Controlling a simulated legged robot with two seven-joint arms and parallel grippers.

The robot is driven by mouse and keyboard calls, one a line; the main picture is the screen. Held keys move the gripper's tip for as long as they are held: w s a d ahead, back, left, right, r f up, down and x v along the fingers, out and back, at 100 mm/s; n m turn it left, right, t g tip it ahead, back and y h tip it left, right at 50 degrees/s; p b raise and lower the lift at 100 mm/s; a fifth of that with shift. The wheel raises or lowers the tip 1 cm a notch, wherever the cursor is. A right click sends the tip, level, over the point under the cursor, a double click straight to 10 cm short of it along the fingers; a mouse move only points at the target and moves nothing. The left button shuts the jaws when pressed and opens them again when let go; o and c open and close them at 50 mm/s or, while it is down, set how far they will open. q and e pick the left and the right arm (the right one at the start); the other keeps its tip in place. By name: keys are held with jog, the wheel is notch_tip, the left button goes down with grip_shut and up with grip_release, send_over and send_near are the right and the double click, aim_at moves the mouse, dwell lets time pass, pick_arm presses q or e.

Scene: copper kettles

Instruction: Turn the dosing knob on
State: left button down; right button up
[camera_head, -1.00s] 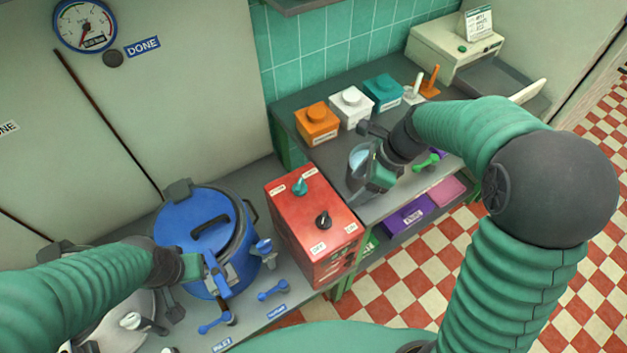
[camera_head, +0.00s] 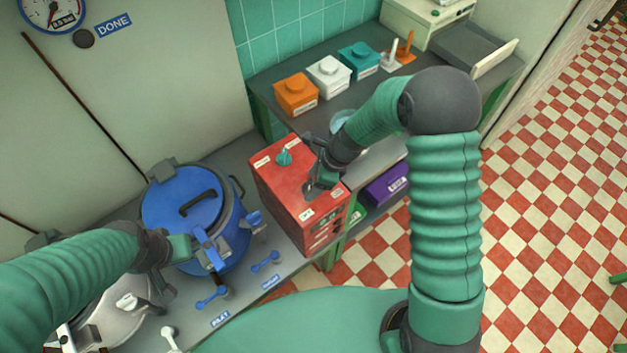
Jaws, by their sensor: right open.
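The red control box (camera_head: 280,195) stands on the counter in the middle of the view. On its top a teal knob (camera_head: 284,157) shows near the back left; the labels are too small to read. My right gripper (camera_head: 311,180) is open, low over the right side of the box top, where it covers the black knob. I cannot tell whether it touches that knob.
Orange (camera_head: 296,94), white (camera_head: 328,76) and teal (camera_head: 358,61) blocks stand on the back counter. Blue levers (camera_head: 265,262) lie along the front counter edge. A purple box (camera_head: 382,185) is on the shelf below. A gauge (camera_head: 53,12) hangs upper left. The checkered floor at right is open.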

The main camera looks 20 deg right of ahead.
jog(key=shift+w+a, duration=0.1)
jog(key=shift+a, duration=0.25)
jog(key=shift+c, duration=0.4)
jog(key=shift+w, duration=0.1)
jog(key=shift+c, duration=1.3)
jog(key=shift+d, duration=0.3)
jog(key=c, duration=0.9)
pick_arm(q)
jog(key=shift+w+a+f, duration=0.15)
jog(key=shift+w+a, duration=0.05)
jog(key=shift+a, duration=0.2)
pick_arm(e)
jog(key=shift+c, duration=0.7)
jog(key=shift+a, duration=0.1)
